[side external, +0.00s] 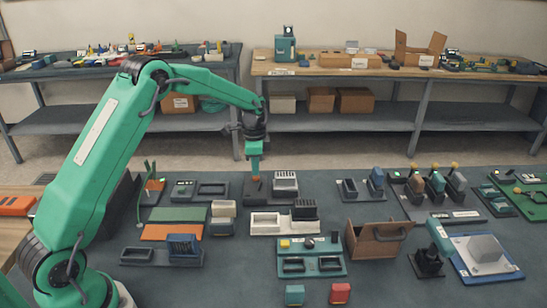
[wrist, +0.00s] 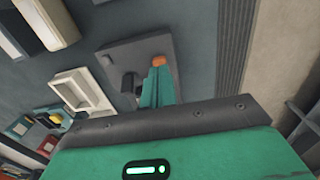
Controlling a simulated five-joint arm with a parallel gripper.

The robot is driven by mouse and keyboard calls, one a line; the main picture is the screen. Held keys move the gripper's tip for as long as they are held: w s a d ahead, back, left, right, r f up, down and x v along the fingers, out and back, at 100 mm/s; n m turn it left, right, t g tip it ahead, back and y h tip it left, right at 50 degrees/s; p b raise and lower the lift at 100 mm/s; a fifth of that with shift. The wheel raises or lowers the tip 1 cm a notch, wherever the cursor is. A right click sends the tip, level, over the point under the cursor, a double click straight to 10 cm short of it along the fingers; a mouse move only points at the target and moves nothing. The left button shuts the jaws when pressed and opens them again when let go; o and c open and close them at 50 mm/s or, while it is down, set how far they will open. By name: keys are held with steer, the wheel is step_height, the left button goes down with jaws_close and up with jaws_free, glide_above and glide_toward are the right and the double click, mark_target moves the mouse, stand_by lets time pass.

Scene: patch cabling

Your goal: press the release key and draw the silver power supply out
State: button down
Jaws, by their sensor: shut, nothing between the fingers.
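The silver power supply (side external: 285,182) stands upright at the right end of a dark base (side external: 260,196), in the side view. The orange release key (side external: 256,178) is at the left part of that base. My gripper (side external: 255,172) points down right over the key, fingers shut and empty. In the wrist view the shut fingertips (wrist: 158,72) lie beside the orange key (wrist: 158,61) on the grey base (wrist: 112,58). I cannot tell whether they touch it. The silver supply is not clearly visible in the wrist view; my gripper body hides that area.
A white tray (side external: 265,223) with a dark module (side external: 304,210) stands just in front. A dark two-bay base (side external: 213,190) is to the left. A brown box (side external: 377,240) and a teal panel (side external: 310,258) are farther forward. Open mat lies to the right of the supply.

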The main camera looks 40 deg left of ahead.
mark_target(255, 177)
steer(key=shift+f, duration=0.4)
steer(key=shift+s+f, duration=0.1)
steer(key=shift+f, duration=1.05)
steer(key=shift+r, duration=0.1)
step_height(255, 177, up, 15)
steer(key=shift+w+r, duration=0.15)
steer(key=shift+w, duration=0.2)
